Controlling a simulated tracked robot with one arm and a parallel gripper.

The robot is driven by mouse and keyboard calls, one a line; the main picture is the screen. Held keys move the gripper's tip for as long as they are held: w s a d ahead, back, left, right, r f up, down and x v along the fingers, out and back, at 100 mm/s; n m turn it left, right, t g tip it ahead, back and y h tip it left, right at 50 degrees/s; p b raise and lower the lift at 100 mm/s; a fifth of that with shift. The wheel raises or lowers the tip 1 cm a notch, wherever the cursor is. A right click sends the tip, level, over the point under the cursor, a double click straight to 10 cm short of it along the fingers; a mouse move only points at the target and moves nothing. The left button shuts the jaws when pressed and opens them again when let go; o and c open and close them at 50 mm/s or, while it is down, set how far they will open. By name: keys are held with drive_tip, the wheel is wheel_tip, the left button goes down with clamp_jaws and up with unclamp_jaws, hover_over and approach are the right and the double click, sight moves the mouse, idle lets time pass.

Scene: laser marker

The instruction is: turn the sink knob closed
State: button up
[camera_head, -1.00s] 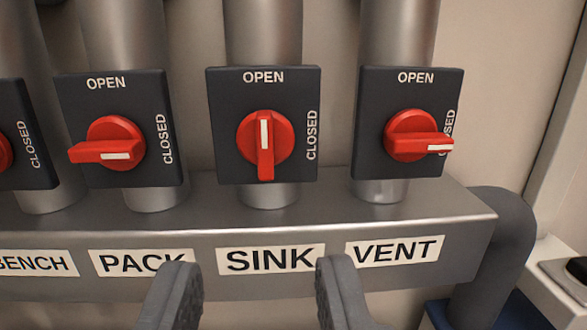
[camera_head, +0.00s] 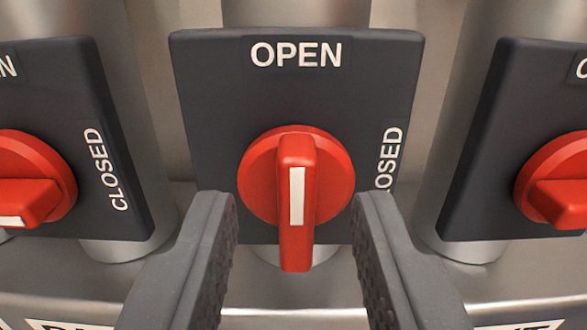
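The sink knob (camera_head: 297,195) is red and round with a raised handle bar. The bar stands vertical, with its white stripe toward OPEN at the top of the dark plate (camera_head: 215,90). CLOSED is printed down the plate's right side and is partly covered by a finger. My gripper (camera_head: 292,205) is open. Its two dark fingers reach up on either side of the knob's lower half, with a gap to the handle on both sides. The SINK label seen earlier below this knob is out of view now.
A neighbouring red knob (camera_head: 30,185) on its own plate is at the left, its handle sideways. Another red knob (camera_head: 560,180) is cut off at the right edge. Metal pipes run behind the plates, above a metal ledge.

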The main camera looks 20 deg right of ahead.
drive_tip(key=shift+w+d+f, duration=0.1)
drive_tip(key=shift+w+d, duration=0.1)
drive_tip(key=shift+w, duration=0.35)
